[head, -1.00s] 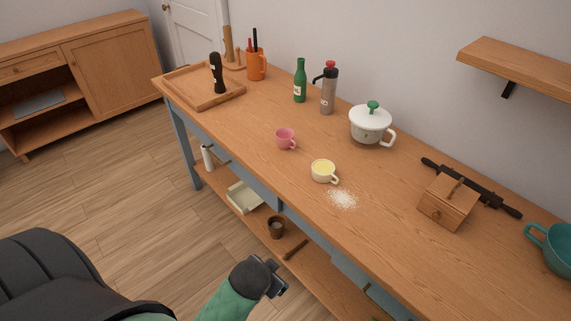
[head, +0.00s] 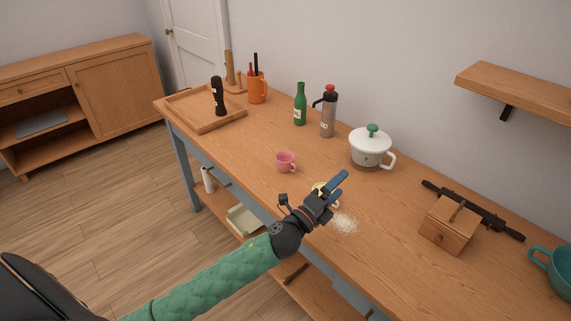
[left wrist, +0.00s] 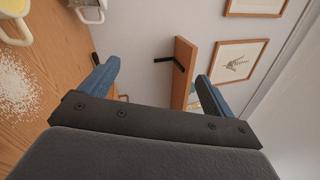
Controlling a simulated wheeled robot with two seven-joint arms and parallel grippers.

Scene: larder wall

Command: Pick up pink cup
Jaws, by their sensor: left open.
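The pink cup (head: 286,161) stands upright on the wooden counter (head: 330,255), with its handle to the right in the head view. My left gripper (head: 341,187) is open and empty. It is above the counter's front part, to the right of and nearer than the pink cup, apart from it. It partly covers a cream cup with yellow contents (head: 319,187). In the left wrist view the two blue fingers (left wrist: 157,88) are spread with nothing between them. The pink cup cannot be made out there. My right gripper is not in view.
White powder (head: 344,223) lies on the counter beside my gripper. Behind stand a white lidded pot (head: 370,149), a grey bottle (head: 328,115) and a green bottle (head: 300,106). A wooden box (head: 448,226) is at right, a wooden tray (head: 205,124) at left. Counter left of the pink cup is clear.

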